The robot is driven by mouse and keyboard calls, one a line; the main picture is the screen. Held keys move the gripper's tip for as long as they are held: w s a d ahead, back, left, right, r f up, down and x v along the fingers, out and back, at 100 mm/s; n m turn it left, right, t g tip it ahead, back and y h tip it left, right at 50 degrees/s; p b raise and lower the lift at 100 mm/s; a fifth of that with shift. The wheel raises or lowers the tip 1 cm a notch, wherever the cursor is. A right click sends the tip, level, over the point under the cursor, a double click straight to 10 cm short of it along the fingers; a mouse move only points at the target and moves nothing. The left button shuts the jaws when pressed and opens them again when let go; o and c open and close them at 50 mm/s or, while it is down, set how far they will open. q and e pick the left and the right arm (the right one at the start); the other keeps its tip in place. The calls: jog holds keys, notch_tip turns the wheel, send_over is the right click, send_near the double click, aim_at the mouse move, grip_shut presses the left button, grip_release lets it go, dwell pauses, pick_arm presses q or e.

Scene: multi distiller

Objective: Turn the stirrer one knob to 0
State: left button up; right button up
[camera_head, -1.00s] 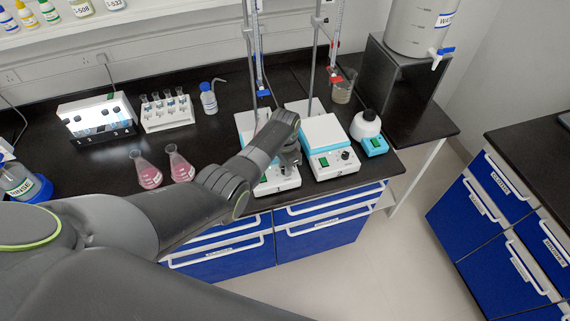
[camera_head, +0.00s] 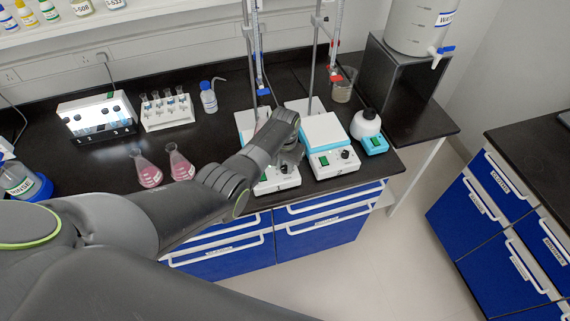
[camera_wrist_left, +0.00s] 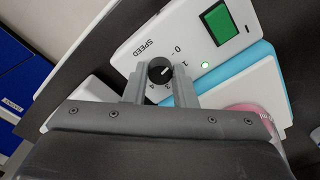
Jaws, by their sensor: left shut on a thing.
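The stirrer gripped in the head view is the left of two white and blue hotplate stirrers (camera_head: 280,182); my arm and gripper partly cover it. In the left wrist view its front panel (camera_wrist_left: 150,28) has a SPEED label, numbers, a lit green light and a green screen. Its black round knob (camera_wrist_left: 160,70) sits between the fingers of my left gripper (camera_wrist_left: 161,76), which are shut on it from both sides. The knob's pale pointer is small; I cannot read its number surely. The left gripper (camera_head: 289,162) hides the knob in the head view. My right gripper is not in view.
The second stirrer (camera_head: 325,132) stands close to the right, with a blue and white device (camera_head: 368,130) beyond it. Two pink flasks (camera_head: 147,171) stand to the left. Burette stands rise behind the stirrers. The bench's front edge is close below the gripper.

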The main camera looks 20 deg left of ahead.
aim_at(285, 167)
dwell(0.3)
pick_arm(q)
jog(key=o, duration=1)
jog(key=shift+r, duration=0.15)
jog(key=shift+r, duration=0.65)
notch_tip(285, 167, up, 16)
jog(key=b, duration=0.1)
jog(key=shift+b, duration=0.3)
jog(key=shift+f, duration=0.1)
